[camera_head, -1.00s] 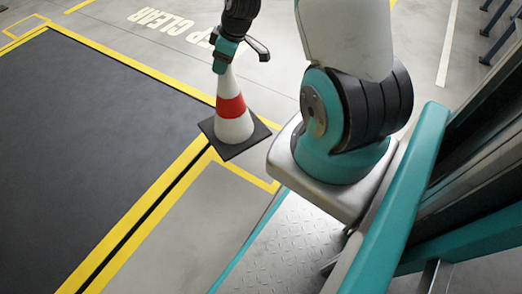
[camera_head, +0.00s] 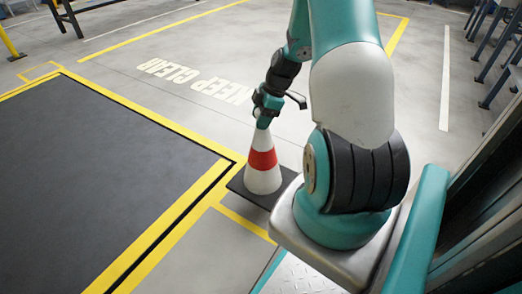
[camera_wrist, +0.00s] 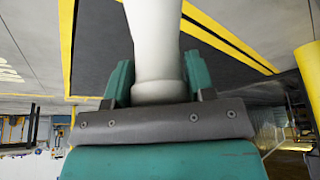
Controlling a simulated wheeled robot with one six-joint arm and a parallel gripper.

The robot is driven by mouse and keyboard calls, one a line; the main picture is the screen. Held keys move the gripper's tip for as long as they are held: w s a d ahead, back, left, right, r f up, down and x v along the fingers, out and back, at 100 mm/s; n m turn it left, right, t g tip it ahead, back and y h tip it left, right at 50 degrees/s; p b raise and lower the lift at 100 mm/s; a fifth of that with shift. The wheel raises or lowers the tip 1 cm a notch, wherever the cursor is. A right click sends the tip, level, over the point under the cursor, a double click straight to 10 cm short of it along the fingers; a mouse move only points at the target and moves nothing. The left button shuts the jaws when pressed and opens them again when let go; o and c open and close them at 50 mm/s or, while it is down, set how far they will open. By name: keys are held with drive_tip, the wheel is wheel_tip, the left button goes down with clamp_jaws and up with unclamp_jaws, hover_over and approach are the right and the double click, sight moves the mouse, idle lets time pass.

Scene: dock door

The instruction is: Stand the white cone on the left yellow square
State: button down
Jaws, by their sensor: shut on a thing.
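The white cone (camera_head: 254,178) has a red band and a black square base. My gripper (camera_head: 264,112) is shut on its narrow top, and the cone hangs roughly upright below it. I cannot tell whether its base touches the floor. In the wrist view the white top (camera_wrist: 156,45) sits between the teal fingers of my gripper (camera_wrist: 157,85). A small yellow outlined square (camera_head: 42,78) lies at the far left, beyond the dark plate's corner. Another yellow outline (camera_head: 240,222) lies at the plate's near right, partly hidden by the cone's base and my body.
A large dark floor plate (camera_head: 100,170) with yellow borders fills the left. White KEEP CLEAR lettering (camera_head: 195,80) marks open grey floor behind it. A yellow post (camera_head: 10,40) and a dark metal frame (camera_head: 70,18) stand at the back left.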

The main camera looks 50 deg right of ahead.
sight(261, 139)
wheel_tip(261, 139, down, 9)
drive_tip(key=b, duration=0.3)
drive_tip(key=shift+b, duration=0.4)
drive_tip(key=shift+f, duration=0.1)
drive_tip(key=shift+c, duration=2.4)
unclamp_jaws()
